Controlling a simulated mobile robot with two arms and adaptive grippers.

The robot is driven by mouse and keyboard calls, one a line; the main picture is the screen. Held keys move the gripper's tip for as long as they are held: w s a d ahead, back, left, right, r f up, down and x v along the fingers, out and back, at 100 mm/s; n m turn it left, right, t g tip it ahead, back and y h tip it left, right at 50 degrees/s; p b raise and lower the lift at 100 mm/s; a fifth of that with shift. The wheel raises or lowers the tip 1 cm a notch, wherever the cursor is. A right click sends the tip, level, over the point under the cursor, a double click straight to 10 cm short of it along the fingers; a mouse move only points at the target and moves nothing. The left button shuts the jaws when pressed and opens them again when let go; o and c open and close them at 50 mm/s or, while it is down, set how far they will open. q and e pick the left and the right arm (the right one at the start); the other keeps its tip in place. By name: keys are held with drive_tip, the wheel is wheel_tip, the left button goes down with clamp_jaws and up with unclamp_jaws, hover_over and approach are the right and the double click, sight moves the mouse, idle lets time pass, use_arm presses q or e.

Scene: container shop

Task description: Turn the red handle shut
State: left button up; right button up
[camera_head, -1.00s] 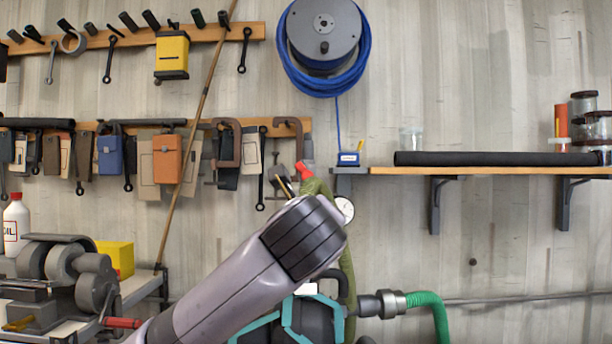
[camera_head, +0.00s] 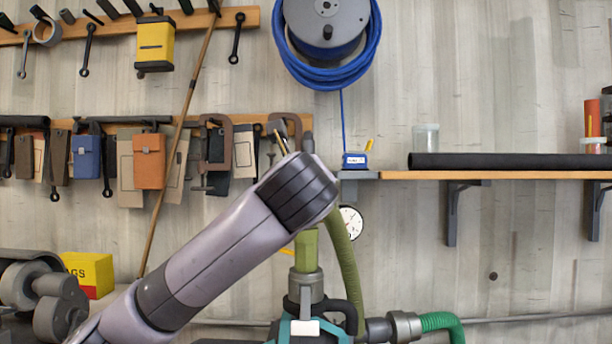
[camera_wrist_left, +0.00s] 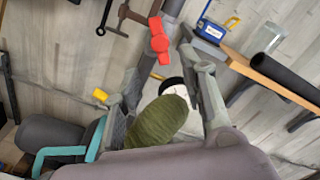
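The red handle (camera_wrist_left: 158,34) shows in the left wrist view, beside a grey pipe (camera_wrist_left: 172,9). In the head view it is not visible; my left arm covers that area. My left gripper (camera_wrist_left: 164,60) has its two grey fingers apart, with the handle just beyond the fingertips and roughly between them. I see no contact with the handle. In the head view the gripper is hidden behind my arm. My right gripper is in neither view.
A green hose (camera_head: 342,262) and a round gauge (camera_head: 350,222) are close beside my arm, above a teal-framed machine (camera_head: 306,328). A wall shelf (camera_head: 400,175) with a black tube (camera_head: 505,161) is to the right. Hanging tools fill the wall at left.

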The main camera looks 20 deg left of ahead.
use_arm(q)
drive_tip(key=p+x, duration=0.5)
drive_tip(key=x, duration=0.9)
drive_tip(key=shift+f, duration=0.25)
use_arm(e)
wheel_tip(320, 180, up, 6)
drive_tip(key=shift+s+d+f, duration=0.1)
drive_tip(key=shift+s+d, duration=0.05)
use_arm(q)
drive_tip(key=shift+w, duration=0.1)
drive_tip(key=shift+c, duration=0.5)
clamp_jaws()
